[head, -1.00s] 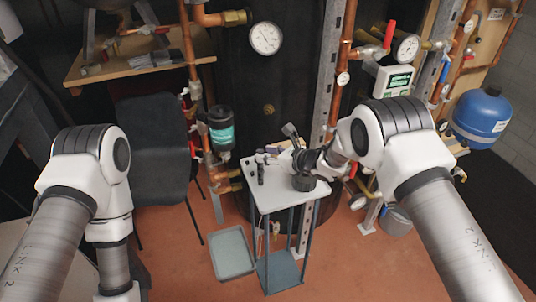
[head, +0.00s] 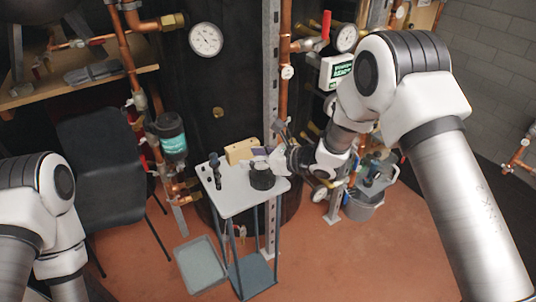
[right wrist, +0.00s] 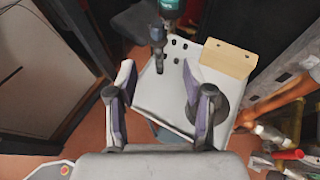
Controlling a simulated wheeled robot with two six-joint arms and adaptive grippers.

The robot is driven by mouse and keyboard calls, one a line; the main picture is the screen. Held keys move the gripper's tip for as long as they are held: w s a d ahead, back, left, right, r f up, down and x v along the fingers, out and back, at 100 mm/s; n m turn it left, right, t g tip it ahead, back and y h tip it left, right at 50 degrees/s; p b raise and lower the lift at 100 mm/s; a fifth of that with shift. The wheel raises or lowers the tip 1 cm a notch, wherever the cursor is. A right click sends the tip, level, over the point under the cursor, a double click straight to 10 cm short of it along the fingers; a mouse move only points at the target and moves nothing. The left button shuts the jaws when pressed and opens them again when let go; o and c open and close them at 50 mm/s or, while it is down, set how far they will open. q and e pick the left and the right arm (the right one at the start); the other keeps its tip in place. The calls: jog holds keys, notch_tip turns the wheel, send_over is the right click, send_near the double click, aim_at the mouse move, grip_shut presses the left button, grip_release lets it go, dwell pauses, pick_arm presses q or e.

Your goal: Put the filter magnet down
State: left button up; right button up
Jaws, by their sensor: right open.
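Two dark parts are on the white top of the small stand (head: 238,200): a slim black upright piece (head: 215,171) at its left and a short, wide black cylinder (head: 262,177) nearer its right. I cannot tell for sure which is the filter magnet. My right gripper (head: 276,147) is open, above the right side of the top. In the right wrist view its spread fingers (right wrist: 157,80) hold nothing; the slim piece (right wrist: 158,46) stands beyond them, and the cylinder (right wrist: 222,108) is partly hidden behind the right finger. My left gripper is out of view; only its arm shows.
A wooden block (head: 241,151) lies at the back of the stand top. A filter body with a teal label (head: 172,137) hangs on the pipes behind left. A grey tray (head: 201,266) lies on the floor; a chair (head: 98,155) stands left. Copper pipes (head: 284,100) rise behind.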

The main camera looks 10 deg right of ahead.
jog(key=shift+f, duration=0.1)
jog(key=s+d+f+m+g+h, duration=0.1)
jog(key=s+d+f+m+h, duration=0.25)
jog(key=s+f+m, duration=0.65)
jog(key=s+d+f+m+g+h, duration=0.15)
jog(key=s+d+f+m, duration=0.3)
jog(key=f+m, duration=0.6)
jog(key=s+d+f+m+g+h, duration=0.1)
jog(key=s+d+m+g, duration=0.1)
jog(key=s+m, duration=0.6)
jog(key=s+d+f+m+g+h, duration=0.2)
jog(key=s+m, duration=0.7)
jog(key=s+d+f+m+g+h, duration=0.1)
jog(key=s+d+m+g+h, duration=0.1)
jog(key=s+m, duration=0.6)
jog(key=shift+s+d+f+m+g, duration=0.35)
jog(key=shift+s+d, duration=0.15)
jog(key=shift+s, duration=0.25)
